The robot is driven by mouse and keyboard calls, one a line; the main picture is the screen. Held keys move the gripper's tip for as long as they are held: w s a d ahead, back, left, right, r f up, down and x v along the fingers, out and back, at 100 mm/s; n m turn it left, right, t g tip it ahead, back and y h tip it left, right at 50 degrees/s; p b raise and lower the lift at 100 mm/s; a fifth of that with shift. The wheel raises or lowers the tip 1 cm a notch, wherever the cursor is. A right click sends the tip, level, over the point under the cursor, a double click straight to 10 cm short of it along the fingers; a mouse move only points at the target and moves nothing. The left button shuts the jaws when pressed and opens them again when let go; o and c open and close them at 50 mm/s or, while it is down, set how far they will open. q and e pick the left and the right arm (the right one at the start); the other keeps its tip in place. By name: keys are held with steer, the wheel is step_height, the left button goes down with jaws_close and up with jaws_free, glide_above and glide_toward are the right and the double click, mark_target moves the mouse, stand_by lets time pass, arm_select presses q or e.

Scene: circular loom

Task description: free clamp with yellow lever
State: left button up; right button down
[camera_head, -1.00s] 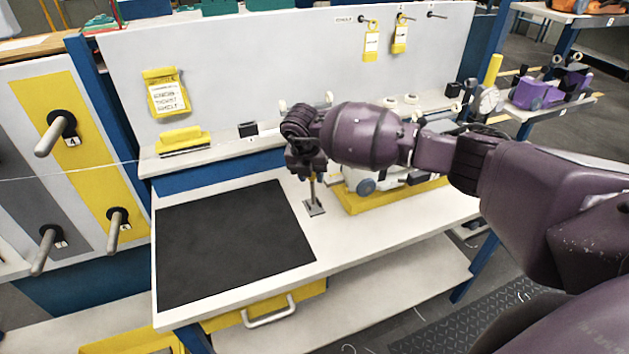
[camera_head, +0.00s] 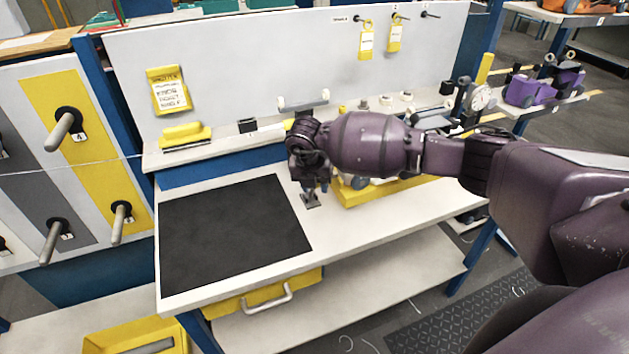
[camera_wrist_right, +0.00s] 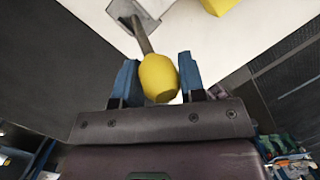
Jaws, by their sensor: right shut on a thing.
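The yellow lever (camera_wrist_right: 158,77) has a rounded yellow end on a grey stem, which runs to a square grey plate. In the head view, this plate (camera_head: 311,201) lies on the white bench top, just right of the black mat. My right gripper (camera_wrist_right: 158,80) is shut on the yellow end, with one blue finger on each side. In the head view my right gripper (camera_head: 312,185) points down above the plate and hides most of the lever. My left gripper is not in view. The clamp's full shape cannot be made out.
The black mat (camera_head: 232,235) covers the bench's left part. A yellow-based fixture (camera_head: 385,192) stands close to the right of the gripper, partly behind my arm. A back shelf (camera_head: 215,149) holds a yellow block (camera_head: 185,135) and a dial gauge (camera_head: 481,97).

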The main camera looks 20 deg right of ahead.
steer(key=shift+s+d+f, duration=0.15)
steer(key=shift+s+f, duration=0.05)
steer(key=shift+f, duration=0.15)
steer(key=c, duration=0.8)
jaws_free()
steer(key=shift+d, duration=0.1)
steer(key=shift+w+r, duration=0.1)
steer(key=shift+r, duration=0.05)
steer(key=shift+r, duration=0.1)
steer(key=shift+a+r, duration=0.2)
steer(key=v, duration=1)
steer(key=shift+r, duration=0.1)
